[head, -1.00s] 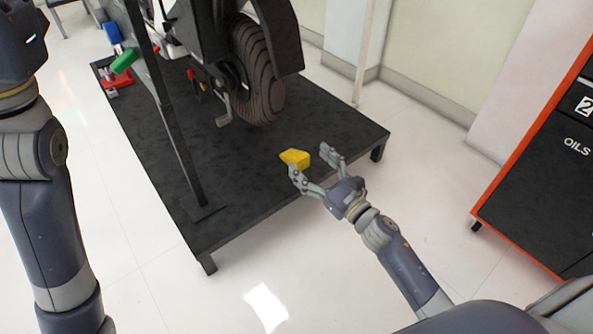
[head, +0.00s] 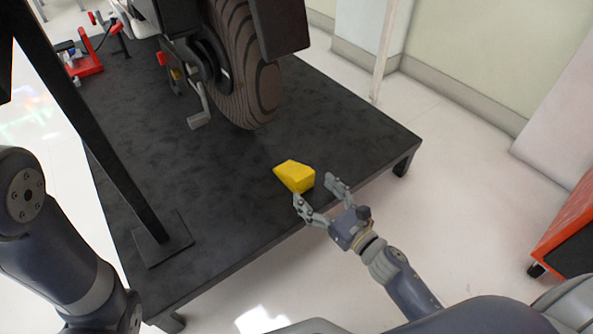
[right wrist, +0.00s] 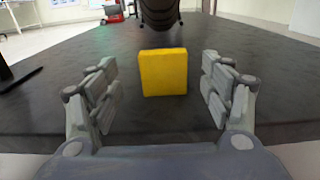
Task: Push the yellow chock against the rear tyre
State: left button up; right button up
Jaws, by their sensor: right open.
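The yellow chock (head: 295,176) lies on the black platform, a short way in front of the rear tyre (head: 243,75), with bare platform between them. My right gripper (head: 319,190) is open at the near edge of the platform, just behind the chock. In the right wrist view the chock (right wrist: 163,72) sits centred ahead, between the lines of the spread fingers (right wrist: 160,95), and the tyre (right wrist: 160,12) stands beyond it. No finger visibly grips the chock. My left arm shows at the left, but its gripper is out of view.
The black platform (head: 215,215) has clear room around the chock. A dark post (head: 100,140) with a square foot stands at left. A red stand (head: 85,65) is at the far left. An orange-red cabinet (head: 570,225) stands on the floor at right.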

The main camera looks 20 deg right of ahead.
aim_at(299, 171)
jog(key=x, duration=0.7)
jog(key=shift+d+r, duration=0.15)
jog(key=shift+r, duration=0.1)
jog(key=shift+w+a, duration=0.2)
jog(key=shift+w, duration=0.45)
jog(key=c, duration=1.5)
jog(key=shift+c, duration=0.2)
jog(key=shift+r, duration=0.1)
